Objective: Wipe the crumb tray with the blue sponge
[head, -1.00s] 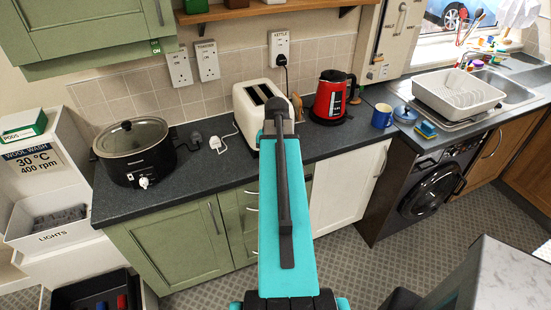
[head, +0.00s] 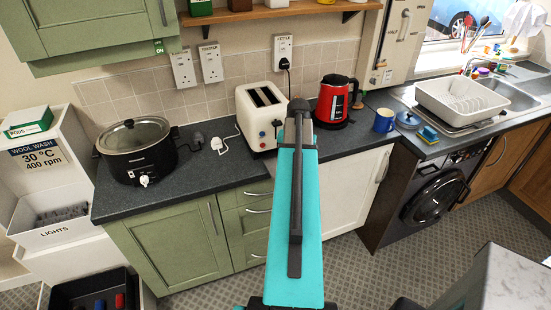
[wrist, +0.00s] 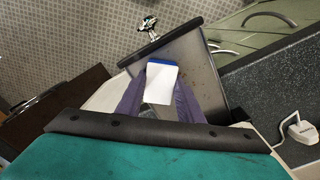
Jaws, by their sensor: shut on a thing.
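In the wrist view my gripper (wrist: 160,90) has its purple fingers shut on the blue sponge (wrist: 163,77), which shows a broad white face and a blue edge. The sponge is over the grey metal crumb tray (wrist: 202,62), which has a dark rim and small dark specks at its right side. I cannot tell whether the sponge touches the tray. The cream toaster (head: 257,118) stands on the counter in the head view. My arm hides the gripper, sponge and tray in the head view.
A red kettle (head: 334,102) and a blue mug (head: 384,121) stand right of the toaster. A black slow cooker (head: 138,153) stands at the left. A white plug (wrist: 298,130) lies on the counter. A blue and yellow item (head: 428,134) sits near the sink.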

